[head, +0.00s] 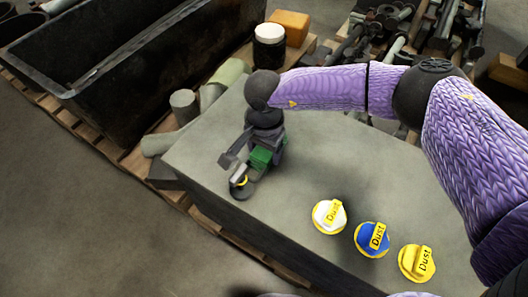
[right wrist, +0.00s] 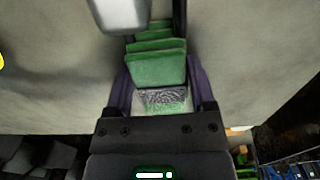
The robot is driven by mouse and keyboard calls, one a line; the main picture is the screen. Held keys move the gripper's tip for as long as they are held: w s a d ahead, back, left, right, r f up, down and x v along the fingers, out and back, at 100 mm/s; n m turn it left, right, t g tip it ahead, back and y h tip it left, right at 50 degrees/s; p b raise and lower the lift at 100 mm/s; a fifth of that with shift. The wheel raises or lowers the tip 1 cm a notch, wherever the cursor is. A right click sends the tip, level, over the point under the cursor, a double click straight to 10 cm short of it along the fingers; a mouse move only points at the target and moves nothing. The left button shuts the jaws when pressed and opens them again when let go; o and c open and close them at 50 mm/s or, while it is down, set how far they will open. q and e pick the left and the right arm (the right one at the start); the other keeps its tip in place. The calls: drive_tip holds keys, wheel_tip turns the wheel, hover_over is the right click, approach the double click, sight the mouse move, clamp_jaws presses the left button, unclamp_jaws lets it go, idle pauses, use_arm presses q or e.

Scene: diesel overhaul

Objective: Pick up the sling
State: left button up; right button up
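The sling looks like a green folded bundle. In the head view its green side (head: 262,157) shows at my right gripper (head: 254,168), low over the grey tabletop. In the right wrist view the green folds (right wrist: 156,68) lie between the two fingers of my right gripper (right wrist: 158,82), with a grey-and-green patterned part nearest the palm. The fingers flank the bundle closely on both sides; whether they press on it I cannot tell. My left gripper is not in view.
White (head: 328,217), blue (head: 372,240) and yellow (head: 417,263) dust caps stand on the grey table (head: 205,150). A grey metal part (right wrist: 120,12) is close by the sling. Behind are a black trough (head: 120,70), a dark jar (head: 269,48) and an orange block (head: 290,27).

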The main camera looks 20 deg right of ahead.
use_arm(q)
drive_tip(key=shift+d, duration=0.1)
use_arm(e)
clamp_jaws()
use_arm(q)
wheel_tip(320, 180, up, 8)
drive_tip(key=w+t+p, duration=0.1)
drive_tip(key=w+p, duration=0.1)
drive_tip(key=p, duration=0.7)
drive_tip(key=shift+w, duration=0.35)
use_arm(e)
wheel_tip(320, 180, up, 15)
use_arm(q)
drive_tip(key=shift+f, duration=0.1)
